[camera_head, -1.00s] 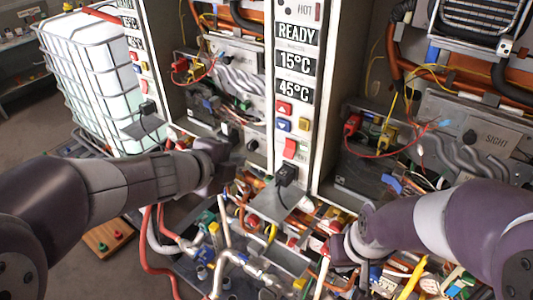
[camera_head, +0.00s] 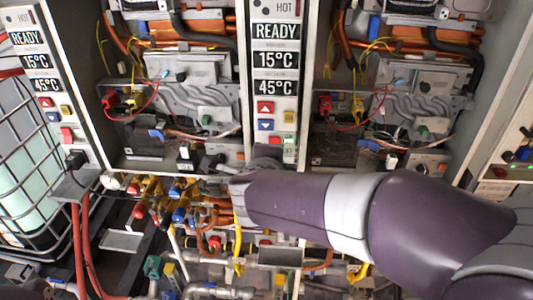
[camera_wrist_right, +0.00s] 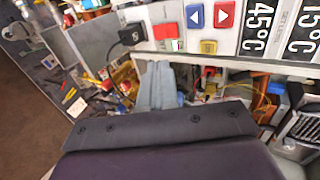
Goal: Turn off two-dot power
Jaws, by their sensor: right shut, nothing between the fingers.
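The middle heater's control panel (camera_head: 277,75) reads READY, 15°C and 45°C. Small dots at its top are cropped, so their number is unclear. Below sit a red arrow button (camera_head: 265,107), a blue arrow button (camera_head: 266,125), a yellow button (camera_head: 290,117) and a small green spot (camera_head: 289,143). In the right wrist view, a red power switch (camera_wrist_right: 167,31) lies just beyond the shut fingertips (camera_wrist_right: 157,65), beside a black plug (camera_wrist_right: 130,35). Contact cannot be told. My left gripper is out of view.
A left heater panel (camera_head: 42,85) has its own red switch (camera_head: 67,134) and plug (camera_head: 77,158). A caged white tank (camera_head: 25,165) stands at the left. Pipes, valves and cables crowd the space below the heaters. Part of another panel (camera_head: 517,155) shows at right.

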